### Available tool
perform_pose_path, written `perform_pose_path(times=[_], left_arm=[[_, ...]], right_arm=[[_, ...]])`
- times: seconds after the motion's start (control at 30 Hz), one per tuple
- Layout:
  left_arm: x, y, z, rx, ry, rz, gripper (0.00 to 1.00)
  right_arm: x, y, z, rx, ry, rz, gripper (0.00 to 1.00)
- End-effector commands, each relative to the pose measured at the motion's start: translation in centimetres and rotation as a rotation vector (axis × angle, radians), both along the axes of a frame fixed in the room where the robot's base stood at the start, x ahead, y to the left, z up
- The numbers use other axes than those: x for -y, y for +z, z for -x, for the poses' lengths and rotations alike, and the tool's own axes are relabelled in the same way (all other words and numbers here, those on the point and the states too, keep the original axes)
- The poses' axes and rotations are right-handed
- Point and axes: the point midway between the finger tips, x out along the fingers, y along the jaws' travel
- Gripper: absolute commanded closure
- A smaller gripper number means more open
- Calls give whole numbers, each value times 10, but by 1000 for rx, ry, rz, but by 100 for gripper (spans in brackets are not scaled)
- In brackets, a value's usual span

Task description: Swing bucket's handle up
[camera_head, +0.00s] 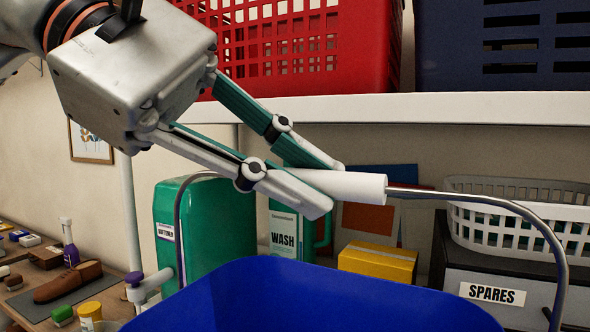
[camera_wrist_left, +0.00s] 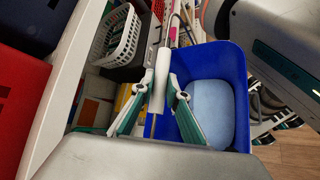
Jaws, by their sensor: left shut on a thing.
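The blue bucket (camera_head: 310,300) is at the bottom of the head view, its rim and wall showing. Its handle is a thin metal bail (camera_head: 490,203) with a white grip (camera_head: 362,188). The bail stands raised above the rim, its ends coming down at both sides. My left gripper (camera_head: 330,188) is shut on the white grip from the left. In the left wrist view the fingers (camera_wrist_left: 161,92) close around the grip above the bucket (camera_wrist_left: 225,55). A pale blue shape (camera_wrist_left: 210,110) shows inside the bucket. My right gripper is not seen.
A white shelf edge (camera_head: 420,107) with red (camera_head: 290,50) and dark blue crates (camera_head: 510,75) runs above the gripper. Behind the bucket stand green jugs (camera_head: 215,230), a yellow box (camera_head: 377,262) and a white basket (camera_head: 515,225). A shoe (camera_head: 68,282) lies at left.

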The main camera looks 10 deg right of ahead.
Motion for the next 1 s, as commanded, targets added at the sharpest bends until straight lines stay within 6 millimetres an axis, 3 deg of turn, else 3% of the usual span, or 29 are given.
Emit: perform_pose_path(times=[0.3, 0.33, 0.4, 0.77, 1.0], left_arm=[[0, 7, 0, 6, 2, 15, 100], [0, 7, 0, 6, 2, 15, 78], [0, 6, 0, 5, 1, 12, 68], [-2, 4, -1, 2, 2, 5, 68], [-29, 23, -4, 3, 4, 7, 68]], right_arm=[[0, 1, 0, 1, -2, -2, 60], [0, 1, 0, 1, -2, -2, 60], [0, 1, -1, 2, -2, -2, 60], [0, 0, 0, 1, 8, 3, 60], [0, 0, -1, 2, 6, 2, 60]])
